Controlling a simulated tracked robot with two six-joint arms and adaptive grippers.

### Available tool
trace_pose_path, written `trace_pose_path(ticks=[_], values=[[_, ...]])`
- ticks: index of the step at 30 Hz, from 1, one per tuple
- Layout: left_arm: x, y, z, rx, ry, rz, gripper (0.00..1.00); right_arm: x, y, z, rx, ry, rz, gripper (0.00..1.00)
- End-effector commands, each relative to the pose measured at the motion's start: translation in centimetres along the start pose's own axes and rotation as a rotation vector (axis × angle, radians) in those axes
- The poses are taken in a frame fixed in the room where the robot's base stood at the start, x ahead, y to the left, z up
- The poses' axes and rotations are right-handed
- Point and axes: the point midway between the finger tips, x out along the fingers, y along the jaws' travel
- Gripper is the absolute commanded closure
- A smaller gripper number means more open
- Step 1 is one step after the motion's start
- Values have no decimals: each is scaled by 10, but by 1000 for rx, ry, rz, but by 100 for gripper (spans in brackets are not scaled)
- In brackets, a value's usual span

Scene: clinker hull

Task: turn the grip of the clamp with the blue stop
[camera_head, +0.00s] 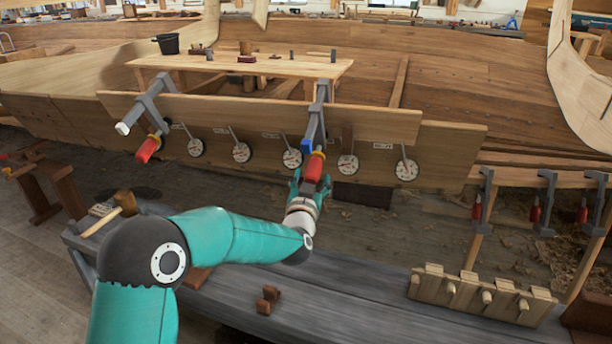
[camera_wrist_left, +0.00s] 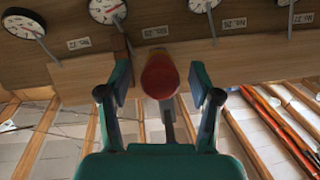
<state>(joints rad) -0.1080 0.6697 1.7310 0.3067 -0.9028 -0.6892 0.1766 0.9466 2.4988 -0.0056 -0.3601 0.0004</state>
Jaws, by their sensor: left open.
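The clamp with the blue stop (camera_head: 307,145) hangs over the upper plank edge near the middle of the head view. Its grey bar runs up to the plank, and its red grip (camera_head: 315,166) points down toward me. My left gripper (camera_head: 312,184) is at the lower end of this grip, its fingers open. In the left wrist view the round red grip end (camera_wrist_left: 160,76) sits between the two open fingers of my left gripper (camera_wrist_left: 160,88), with a gap visible on both sides. My right gripper is not in view.
Another clamp with a white stop (camera_head: 123,128) and red grip (camera_head: 148,149) is at the left. Several round dials (camera_head: 347,164) line the plank. More clamps (camera_head: 481,205) hang at the right. A grey bench (camera_head: 370,290) with wooden blocks (camera_head: 268,299) lies in front.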

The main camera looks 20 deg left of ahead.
Motion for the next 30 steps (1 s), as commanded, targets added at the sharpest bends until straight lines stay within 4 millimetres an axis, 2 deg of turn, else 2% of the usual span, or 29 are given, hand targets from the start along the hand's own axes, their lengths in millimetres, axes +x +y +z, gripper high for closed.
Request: trace_pose_path(ticks=[5, 14, 25, 26, 27, 30], values=[[11, 0, 0, 1, 0, 0, 36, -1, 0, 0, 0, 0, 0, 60], [13, -1, 0, 0, 0, 0, 36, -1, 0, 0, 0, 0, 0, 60], [12, -1, 0, 0, 0, -1, 96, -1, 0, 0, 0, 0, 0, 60], [16, -24, 4, 1, -2, -8, 96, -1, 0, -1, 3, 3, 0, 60], [14, -15, 2, 0, 0, -5, 96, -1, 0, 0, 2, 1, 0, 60], [13, -10, 1, -3, 0, -8, 96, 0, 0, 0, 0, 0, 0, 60]])
